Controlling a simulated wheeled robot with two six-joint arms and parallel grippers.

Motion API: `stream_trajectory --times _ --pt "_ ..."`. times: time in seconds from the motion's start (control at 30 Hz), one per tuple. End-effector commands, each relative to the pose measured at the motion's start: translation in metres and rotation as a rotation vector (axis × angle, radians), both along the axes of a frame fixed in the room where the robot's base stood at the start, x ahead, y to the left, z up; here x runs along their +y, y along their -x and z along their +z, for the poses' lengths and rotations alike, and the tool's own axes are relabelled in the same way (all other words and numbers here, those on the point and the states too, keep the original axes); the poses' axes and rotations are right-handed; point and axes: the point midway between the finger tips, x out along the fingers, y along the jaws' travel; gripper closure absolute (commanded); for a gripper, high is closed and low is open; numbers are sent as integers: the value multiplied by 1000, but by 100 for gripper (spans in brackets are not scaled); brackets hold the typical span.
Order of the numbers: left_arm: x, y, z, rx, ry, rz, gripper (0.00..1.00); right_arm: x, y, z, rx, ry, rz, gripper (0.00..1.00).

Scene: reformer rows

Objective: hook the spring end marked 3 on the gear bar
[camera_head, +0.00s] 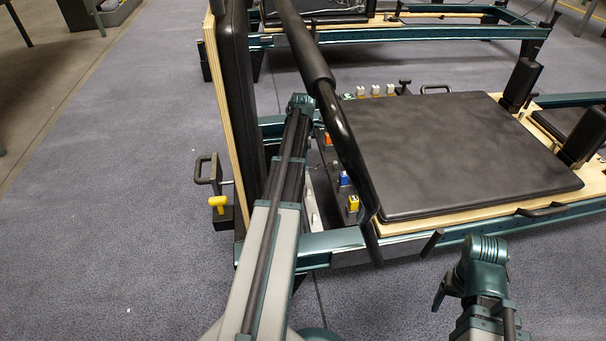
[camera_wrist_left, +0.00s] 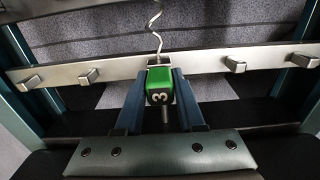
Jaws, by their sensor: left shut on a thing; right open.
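The spring end marked 3 (camera_wrist_left: 160,84), a green and black block, is held between the blue fingers of my left gripper (camera_wrist_left: 161,76) in the left wrist view. Its coiled spring (camera_wrist_left: 155,28) runs away toward the top of the picture. The gear bar (camera_wrist_left: 110,71) is a pale metal strip with several hooks, crossing behind the block. The block overlaps the bar's middle; I cannot tell whether they touch. In the head view my left gripper is hidden behind the black foot bar. My right gripper (camera_head: 442,290) is open and empty at the lower right, outside the frame.
Orange (camera_head: 327,138), blue (camera_head: 344,179) and yellow (camera_head: 353,203) blocks sit along the carriage's near end. Carpet (camera_head: 130,190) at left is clear.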

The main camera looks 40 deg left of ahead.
Motion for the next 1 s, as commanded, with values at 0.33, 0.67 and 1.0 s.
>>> stream_trajectory --times 0.33,0.67,1.0 --pt "0 0 0 0 0 0 27 0 0 0 0 0 0 27" --pt "0 0 4 0 0 0 27 0 0 4 0 0 0 27" --pt "0 0 39 0 0 0 27 0 0 39 2 1 3 27"
